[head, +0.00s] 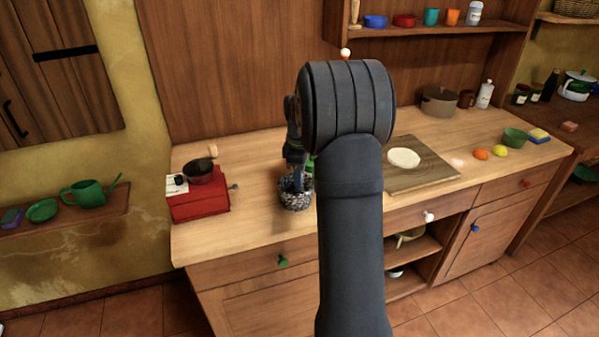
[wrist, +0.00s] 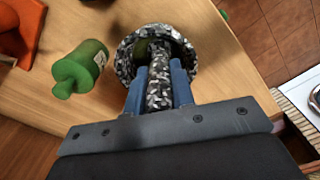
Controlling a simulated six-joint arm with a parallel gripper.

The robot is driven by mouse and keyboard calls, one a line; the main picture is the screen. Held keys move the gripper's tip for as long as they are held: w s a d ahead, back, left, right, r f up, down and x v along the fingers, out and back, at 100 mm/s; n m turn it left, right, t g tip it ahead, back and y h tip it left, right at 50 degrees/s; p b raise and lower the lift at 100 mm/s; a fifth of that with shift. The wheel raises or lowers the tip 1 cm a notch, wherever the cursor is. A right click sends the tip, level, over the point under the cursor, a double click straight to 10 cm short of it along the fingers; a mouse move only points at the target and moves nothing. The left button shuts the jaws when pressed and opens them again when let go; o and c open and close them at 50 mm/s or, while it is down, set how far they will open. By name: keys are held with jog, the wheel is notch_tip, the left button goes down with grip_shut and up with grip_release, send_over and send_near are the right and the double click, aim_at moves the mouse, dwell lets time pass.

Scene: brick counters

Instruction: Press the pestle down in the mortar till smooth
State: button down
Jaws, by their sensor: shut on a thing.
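The speckled grey mortar (wrist: 189,56) stands on the wooden counter; it also shows in the head view (head: 295,201), below my gripper. The speckled pestle (wrist: 159,88) is between the two blue fingers of my gripper (wrist: 159,95), which are shut on it. The pestle's far end reaches into the mortar's bowl. Something dark green shows inside the bowl beside the pestle, too small to make out. In the head view my gripper (head: 297,180) points down over the mortar, and my arm hides part of the counter to the right.
A green bottle (wrist: 82,69) stands close to the mortar. A red box-shaped stove (head: 199,202) with a dark pan (head: 198,171) is to the left. A board (head: 425,172) with pale dough (head: 404,158) lies to the right. Counter between stove and mortar is clear.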

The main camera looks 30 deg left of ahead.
jog(key=shift+f, duration=0.45)
jog(key=shift+r, duration=0.1)
jog(key=shift+r, duration=0.9)
jog(key=shift+f, duration=0.15)
jog(key=shift+f, duration=0.85)
